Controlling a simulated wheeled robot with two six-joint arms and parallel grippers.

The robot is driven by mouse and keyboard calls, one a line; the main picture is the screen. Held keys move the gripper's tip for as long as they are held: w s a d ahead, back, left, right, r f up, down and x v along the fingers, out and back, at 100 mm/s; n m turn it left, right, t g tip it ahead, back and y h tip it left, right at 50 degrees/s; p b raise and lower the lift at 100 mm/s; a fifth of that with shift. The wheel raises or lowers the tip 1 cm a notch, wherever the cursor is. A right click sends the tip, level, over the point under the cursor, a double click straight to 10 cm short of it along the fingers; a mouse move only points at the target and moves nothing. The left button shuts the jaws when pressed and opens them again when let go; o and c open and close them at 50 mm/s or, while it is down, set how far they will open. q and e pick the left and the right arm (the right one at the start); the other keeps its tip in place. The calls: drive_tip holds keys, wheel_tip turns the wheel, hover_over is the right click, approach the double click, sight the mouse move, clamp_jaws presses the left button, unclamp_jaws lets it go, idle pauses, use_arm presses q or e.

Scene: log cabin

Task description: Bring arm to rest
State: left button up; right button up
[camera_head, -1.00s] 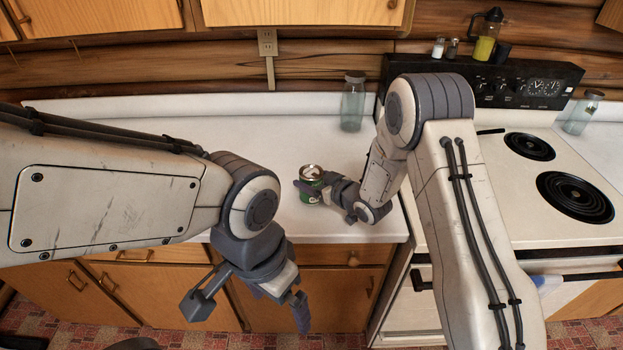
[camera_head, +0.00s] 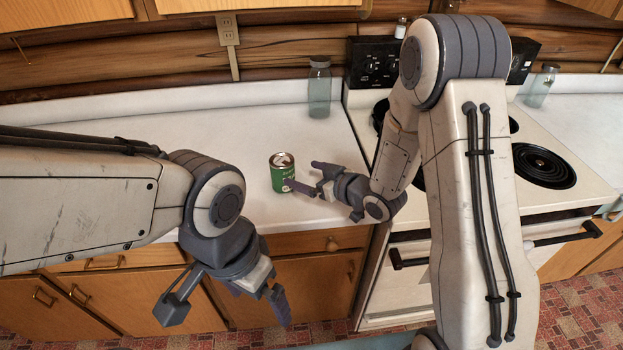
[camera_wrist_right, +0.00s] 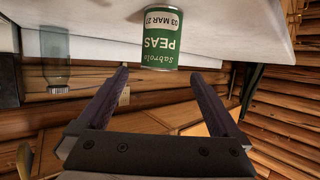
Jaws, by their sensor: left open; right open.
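My right gripper (camera_head: 303,175) is open and empty, just above the white counter near its front right corner. A green can of peas (camera_head: 283,176) stands upright on the counter, to the left of that gripper's fingers. In the right wrist view the can (camera_wrist_right: 164,40) appears upside down, beyond the two spread fingertips and not between them. One fingertip overlaps the can's edge in the head view; I cannot tell whether it touches. My left gripper (camera_head: 226,308) is open and empty, hanging low in front of the cabinet fronts.
A glass jar (camera_head: 319,88) stands at the back of the white counter (camera_head: 120,115). The stove (camera_head: 565,200) is right of the counter, partly hidden by my right arm. Another jar (camera_head: 540,87) stands beyond the stove. The counter's left and middle are mostly clear.

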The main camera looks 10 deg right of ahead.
sight(282, 161)
drive_tip(key=shift+v, duration=1.1)
drive_tip(key=shift+a, duration=0.1)
drive_tip(key=p+x, duration=0.2)
drive_tip(key=x, duration=1)
drive_tip(key=shift+w+r, duration=0.15)
drive_tip(key=shift+r, duration=0.25)
drive_tip(key=shift+r+b, duration=0.4)
drive_tip(key=shift+r, duration=1.1)
